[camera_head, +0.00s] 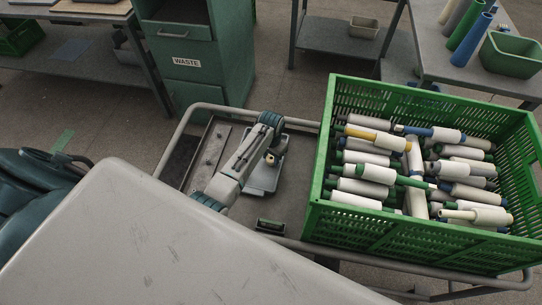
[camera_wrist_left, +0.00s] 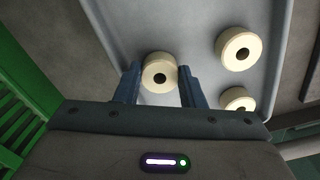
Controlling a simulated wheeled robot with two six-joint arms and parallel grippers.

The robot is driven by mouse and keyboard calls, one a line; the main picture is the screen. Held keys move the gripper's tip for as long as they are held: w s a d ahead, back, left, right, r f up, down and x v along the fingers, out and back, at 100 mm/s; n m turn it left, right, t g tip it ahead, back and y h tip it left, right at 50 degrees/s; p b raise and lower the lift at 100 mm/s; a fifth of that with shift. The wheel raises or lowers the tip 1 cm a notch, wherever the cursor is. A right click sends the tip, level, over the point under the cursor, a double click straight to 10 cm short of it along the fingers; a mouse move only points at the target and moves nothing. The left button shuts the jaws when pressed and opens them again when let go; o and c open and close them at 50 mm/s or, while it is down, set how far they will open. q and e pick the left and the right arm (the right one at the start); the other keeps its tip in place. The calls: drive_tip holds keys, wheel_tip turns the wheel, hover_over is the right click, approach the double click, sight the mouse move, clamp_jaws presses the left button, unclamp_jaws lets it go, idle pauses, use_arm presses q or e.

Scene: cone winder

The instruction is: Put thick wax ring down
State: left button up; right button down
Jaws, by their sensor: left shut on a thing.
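In the left wrist view a cream wax ring (camera_wrist_left: 159,73) with a dark hole sits between the blue fingers of my left gripper (camera_wrist_left: 158,88), which is shut on it. It is over the grey tray (camera_wrist_left: 195,20); whether it touches the tray floor I cannot tell. Two other cream rings (camera_wrist_left: 239,48) (camera_wrist_left: 238,99) lie on the tray to the right. In the head view my left gripper (camera_head: 268,152) is over the tray (camera_head: 261,184), its fingertips mostly hidden by the arm. A small cream ring shows there; I cannot tell which one. My right gripper is out of view.
A green crate (camera_head: 322,193) full of yarn cones stands right of the tray on the cart (camera_head: 205,190). A small dark green level-like item (camera_head: 271,226) lies in front of the tray. A green waste cabinet (camera_head: 190,68) and tables stand behind. A grey panel (camera_head: 150,235) fills the foreground.

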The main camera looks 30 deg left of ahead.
sight(271, 158)
use_arm(q)
drive_tip(key=shift+f, duration=0.15)
drive_tip(key=o, duration=0.8)
drive_tip(key=shift+c, duration=0.2)
wheel_tip(271, 158, up, 12)
drive_tip(key=shift+r, duration=0.2)
